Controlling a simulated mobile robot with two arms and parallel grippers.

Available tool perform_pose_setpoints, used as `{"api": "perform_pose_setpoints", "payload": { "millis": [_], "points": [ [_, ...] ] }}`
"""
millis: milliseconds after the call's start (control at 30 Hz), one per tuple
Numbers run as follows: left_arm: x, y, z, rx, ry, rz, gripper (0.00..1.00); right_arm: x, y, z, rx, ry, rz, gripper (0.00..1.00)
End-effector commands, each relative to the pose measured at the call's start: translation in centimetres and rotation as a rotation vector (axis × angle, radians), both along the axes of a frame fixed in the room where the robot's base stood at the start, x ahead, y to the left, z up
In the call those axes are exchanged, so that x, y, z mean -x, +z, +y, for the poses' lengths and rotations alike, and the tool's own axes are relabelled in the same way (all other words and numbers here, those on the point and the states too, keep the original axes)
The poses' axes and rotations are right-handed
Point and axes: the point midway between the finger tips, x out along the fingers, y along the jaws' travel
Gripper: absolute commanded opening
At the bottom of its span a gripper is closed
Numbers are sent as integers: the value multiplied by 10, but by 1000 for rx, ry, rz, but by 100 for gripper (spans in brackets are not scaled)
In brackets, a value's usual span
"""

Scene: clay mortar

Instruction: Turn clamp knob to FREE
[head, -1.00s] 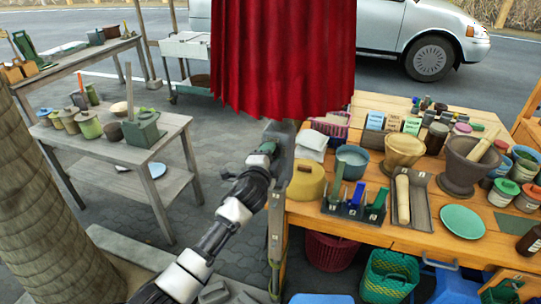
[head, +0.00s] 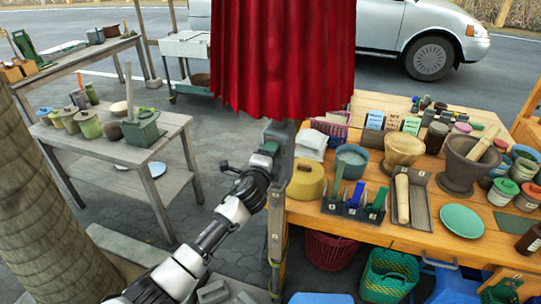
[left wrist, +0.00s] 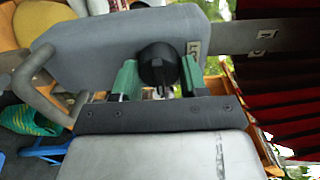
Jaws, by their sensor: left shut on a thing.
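The black clamp knob (left wrist: 158,62) is in the left wrist view, in front of a grey housing (left wrist: 105,50) with a bar handle on its left. My left gripper (left wrist: 158,78) has its green fingers on either side of the knob and is shut on it. In the head view my left gripper (head: 267,152) is at the grey clamp post (head: 283,140) at the left end of the wooden table, and the knob is hidden there. My right gripper is not in view.
A red curtain (head: 284,55) hangs just above the clamp post. The wooden table (head: 330,225) to the right carries a yellow lidded pot (head: 306,182), bowls, mortar and tools. A grey side table (head: 165,142) stands to the left, with open paving between.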

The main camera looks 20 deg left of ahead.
Motion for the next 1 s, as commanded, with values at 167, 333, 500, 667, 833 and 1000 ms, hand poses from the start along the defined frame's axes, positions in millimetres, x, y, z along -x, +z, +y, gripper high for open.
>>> {"api": "perform_pose_setpoints", "payload": {
  "millis": [167,333,500,667,833,1000],
  "points": [
    [0,-1,0,-2,0,1,57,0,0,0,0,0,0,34],
    [0,-1,0,-1,0,1,68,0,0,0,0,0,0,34],
    [0,0,0,-1,0,0,68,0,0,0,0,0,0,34],
    [11,-1,1,-2,0,-1,68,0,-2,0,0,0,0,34],
    [39,-3,2,-3,-1,0,68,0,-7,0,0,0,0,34],
    [72,-3,2,-1,-2,0,68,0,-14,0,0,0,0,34]
  ]
}}
